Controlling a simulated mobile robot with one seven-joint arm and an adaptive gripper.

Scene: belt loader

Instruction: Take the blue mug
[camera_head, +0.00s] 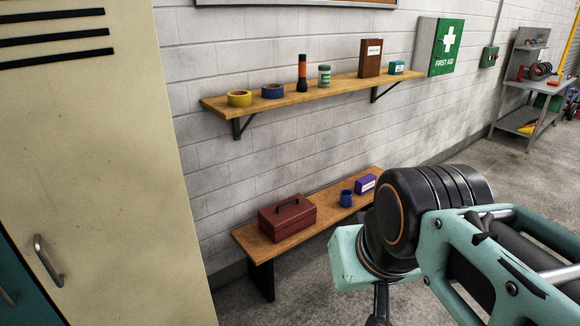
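The blue mug (346,198) stands on the low wooden bench (265,246) against the wall. It is between a dark red toolbox (287,216) on its left and a small purple box (365,184) on its right. My arm fills the lower right, in front of the bench's right part and to the right of the mug. The fingers of my gripper do not show; the arm's end runs toward the bottom edge.
A wall shelf (215,105) above holds yellow and blue tape rolls, a flashlight, a jar and boxes. A cream locker (100,160) stands close on the left. A workbench (530,90) is far right. Grey floor lies in front of the bench.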

